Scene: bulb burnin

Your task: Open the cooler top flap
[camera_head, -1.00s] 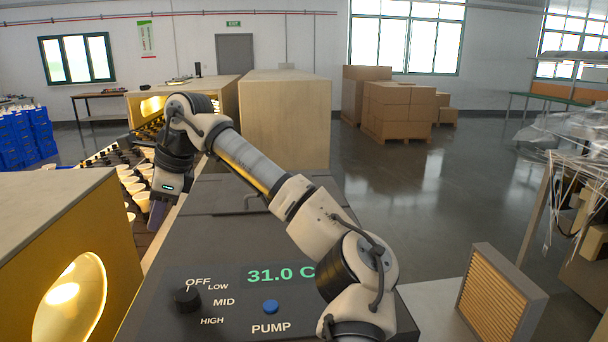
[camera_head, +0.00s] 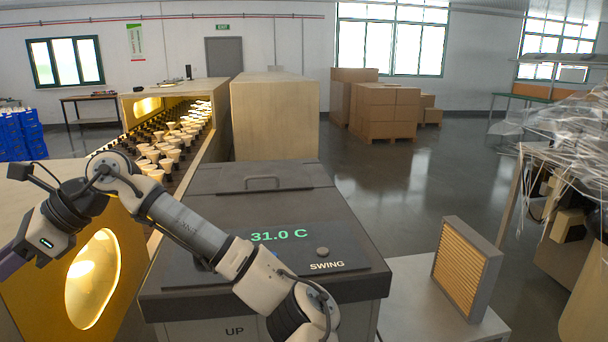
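The cooler (camera_head: 335,220) is a dark grey box in the middle, with a green 31.0 C readout on its sloping top. Its top flap (camera_head: 222,179) is the flat panel at the back of the top, with a bar handle (camera_head: 262,178). The flap looks closed. My arm crosses in front of the cooler and hides part of its control panel. My wrist is at the left edge, low and well left of the flap. My gripper's fingers are outside the picture, so their state does not show.
A yellow-lit oven-like box (camera_head: 93,278) stands left, close to my wrist. Behind it a conveyor of bulbs (camera_head: 166,150) runs into a wooden tunnel. A grey side table (camera_head: 415,300) with a framed filter (camera_head: 466,268) stands right of the cooler. Open floor lies beyond.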

